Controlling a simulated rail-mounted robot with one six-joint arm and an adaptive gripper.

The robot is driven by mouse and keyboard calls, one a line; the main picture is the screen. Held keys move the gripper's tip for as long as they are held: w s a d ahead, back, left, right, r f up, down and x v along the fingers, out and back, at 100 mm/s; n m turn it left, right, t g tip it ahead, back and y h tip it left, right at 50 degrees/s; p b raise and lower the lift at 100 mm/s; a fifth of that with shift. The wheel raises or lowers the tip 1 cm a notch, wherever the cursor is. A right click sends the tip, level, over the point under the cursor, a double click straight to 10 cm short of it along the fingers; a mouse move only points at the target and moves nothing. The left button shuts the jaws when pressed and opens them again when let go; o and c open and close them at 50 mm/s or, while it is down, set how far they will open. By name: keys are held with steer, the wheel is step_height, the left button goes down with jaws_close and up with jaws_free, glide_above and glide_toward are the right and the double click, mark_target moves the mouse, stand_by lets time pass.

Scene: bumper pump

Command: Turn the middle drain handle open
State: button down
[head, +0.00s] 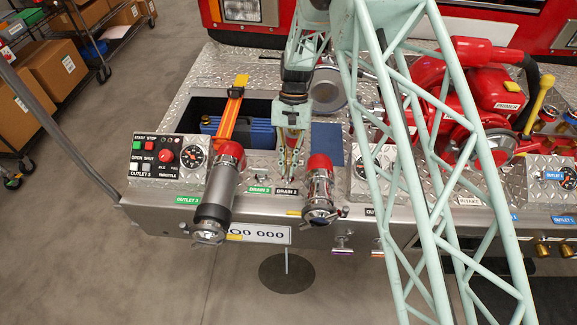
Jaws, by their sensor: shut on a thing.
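The bumper pump panel carries a green DRAIN 3 label (261,190) and a black DRAIN 2 label (287,191) between two capped outlets. My gripper (289,167) points down at the panel just behind the DRAIN 2 label. It is shut on the middle drain handle, which is mostly hidden by the fingers. How far the handle is turned cannot be told from this view.
A long grey outlet with a red collar (231,155) stands left of my gripper, and a chrome outlet with a red top (318,185) stands close on its right. An orange strap (234,99) crosses the recess behind. Red pump parts (492,85) fill the right.

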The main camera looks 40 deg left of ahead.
steer(key=shift+n, duration=0.6)
steer(key=c, duration=2.8)
jaws_free()
steer(key=shift+r, duration=0.1)
steer(key=shift+a+v, duration=0.2)
steer(key=shift+v, duration=5.65)
steer(key=shift+s, duration=0.15)
steer(key=shift+r, duration=0.1)
